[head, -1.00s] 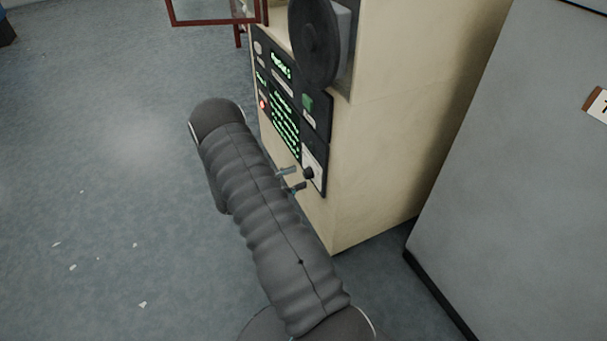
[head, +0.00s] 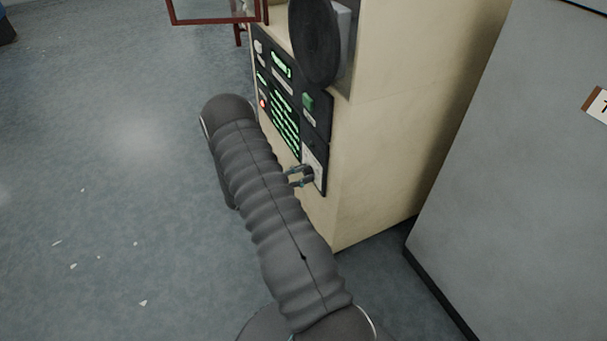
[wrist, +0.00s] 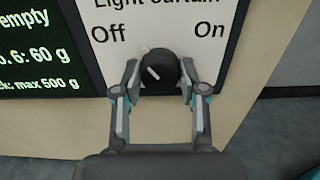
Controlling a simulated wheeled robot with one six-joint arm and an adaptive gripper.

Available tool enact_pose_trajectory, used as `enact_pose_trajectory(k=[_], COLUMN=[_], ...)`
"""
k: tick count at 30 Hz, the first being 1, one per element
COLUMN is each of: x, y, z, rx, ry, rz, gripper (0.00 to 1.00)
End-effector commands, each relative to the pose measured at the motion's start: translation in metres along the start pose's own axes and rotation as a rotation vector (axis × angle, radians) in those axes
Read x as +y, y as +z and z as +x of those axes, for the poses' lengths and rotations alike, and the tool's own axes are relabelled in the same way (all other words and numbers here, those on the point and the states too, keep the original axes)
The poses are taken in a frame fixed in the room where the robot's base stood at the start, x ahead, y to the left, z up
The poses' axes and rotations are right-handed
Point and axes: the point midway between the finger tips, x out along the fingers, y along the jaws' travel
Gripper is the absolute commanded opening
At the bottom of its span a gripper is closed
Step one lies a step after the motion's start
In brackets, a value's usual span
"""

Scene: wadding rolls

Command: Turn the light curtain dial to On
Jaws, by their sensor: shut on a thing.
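The light curtain dial (wrist: 158,73) is a round black knob with a white pointer line, on a white plate (wrist: 172,25) marked "Light curtain", "Off" on the left and "On" on the right. In the wrist view the pointer slants up to the left, towards "Off". My gripper (wrist: 158,82) has one finger at each side of the dial and is shut on it. In the head view my gripper (head: 304,174) reaches the plate (head: 318,164) at the low right of the panel, and its fingers mostly hide the dial.
The dark control panel (head: 285,100) has green screens, a red light (head: 263,103) and a green button (head: 308,101). A black disc (head: 313,42) juts out above it. A grey cabinet (head: 510,170) stands to the right. The floor at left is mostly clear.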

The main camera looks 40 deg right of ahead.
Motion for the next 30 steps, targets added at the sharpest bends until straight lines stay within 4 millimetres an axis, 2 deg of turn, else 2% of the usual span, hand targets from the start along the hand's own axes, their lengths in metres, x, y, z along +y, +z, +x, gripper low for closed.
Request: enact_pose_trajectory(k=[11, 30], x=[0.0000, -0.0005], y=[-0.0033, -0.0059], z=[0.0006, 0.0010], rx=[0.000, -0.001], ry=[-0.002, -0.002], rz=[0.126, 0.709], gripper=[0.07, 0.07])
